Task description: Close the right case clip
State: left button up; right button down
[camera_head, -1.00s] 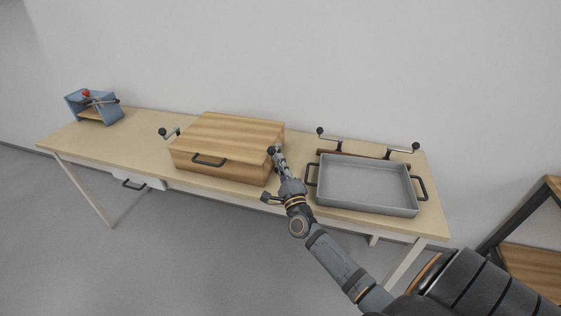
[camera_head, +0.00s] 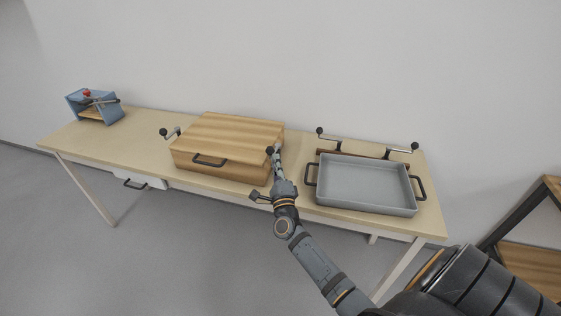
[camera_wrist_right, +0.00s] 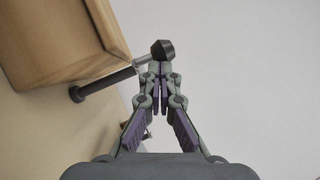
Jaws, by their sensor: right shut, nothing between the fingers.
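The wooden case (camera_head: 225,142) sits on the table with its lid down and a dark handle (camera_head: 209,161) on its front. The right case clip, a lever with a black ball knob (camera_head: 270,150), is at the case's right side. In the right wrist view the clip's black knob (camera_wrist_right: 162,49) is right at my fingertips, and its dark rod (camera_wrist_right: 107,81) runs beside the case wall (camera_wrist_right: 60,40). My right gripper (camera_head: 275,155) is shut with nothing between its fingers; its tips (camera_wrist_right: 162,70) seem to touch or nearly touch the knob. The left clip (camera_head: 168,133) stands at the case's left side. My left gripper is not in view.
A grey tray (camera_head: 366,160) with two black handles lies to the right of the case. A blue holder (camera_head: 93,106) with a red knob is at the table's far left. A shelf (camera_head: 530,235) stands right of the table.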

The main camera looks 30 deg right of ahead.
aim_at(260, 164)
jog(key=shift+w+a+m+g+h+b, duration=0.35)
jog(key=shift+w+a+h, duration=0.3)
jog(key=shift+w+a, duration=0.35)
jog(key=shift+w+a+m+g+h+b, duration=0.2)
jog(key=shift+w+a+m+g+h, duration=0.2)
jog(key=shift+w+a+h, duration=0.55)
jog(key=shift+w+d+y, duration=0.2)
jog(key=shift+w+y, duration=0.1)
